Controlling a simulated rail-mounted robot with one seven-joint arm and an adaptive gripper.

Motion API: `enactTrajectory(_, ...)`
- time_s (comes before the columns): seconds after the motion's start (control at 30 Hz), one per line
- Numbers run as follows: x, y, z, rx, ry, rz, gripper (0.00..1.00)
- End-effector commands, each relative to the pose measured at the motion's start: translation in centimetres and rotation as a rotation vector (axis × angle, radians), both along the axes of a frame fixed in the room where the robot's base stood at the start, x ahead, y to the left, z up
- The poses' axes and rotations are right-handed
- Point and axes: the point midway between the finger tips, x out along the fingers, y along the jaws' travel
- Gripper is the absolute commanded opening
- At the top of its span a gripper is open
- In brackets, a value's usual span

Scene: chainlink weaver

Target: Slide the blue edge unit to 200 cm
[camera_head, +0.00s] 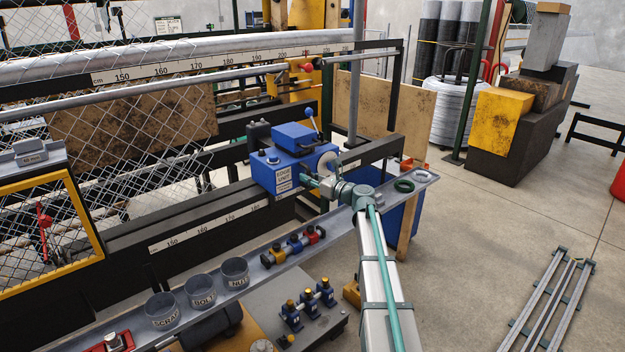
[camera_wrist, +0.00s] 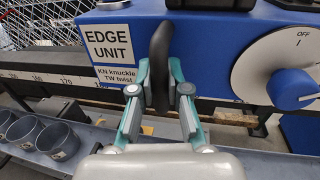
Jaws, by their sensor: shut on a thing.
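The blue edge unit (camera_head: 262,174) sits on the dark rail in the middle of the head view. It fills the upper right of the wrist view (camera_wrist: 207,48), with its "EDGE UNIT" label and a white dial (camera_wrist: 290,65) marked OFF. A black curved handle (camera_wrist: 160,55) stands out from its front. My gripper (camera_wrist: 160,92) is shut on this handle, one finger on each side. In the head view my gripper (camera_head: 316,184) reaches the unit's front from the right.
A blue bin (camera_head: 398,225) stands right of the unit.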

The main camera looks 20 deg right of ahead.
Motion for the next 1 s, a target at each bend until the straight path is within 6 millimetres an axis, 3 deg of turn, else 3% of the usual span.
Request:
enactTrajectory(0.23,0.0,0.0,0.0,0.001,-0.001,0.0,0.0)
enactTrajectory(0.27,0.0,0.0,0.0,0.0,0.0,0.0,0.2)
enactTrajectory(0.4,0.0,0.0,0.0,0.0,0.0,0.001,0.41)
enactTrajectory(0.77,-0.3,-0.1,0.0,0.0,0.0,0.0,0.41)
enactTrajectory(1.0,-2.9,-1.6,0.0,0.0,0.0,-0.001,0.41)
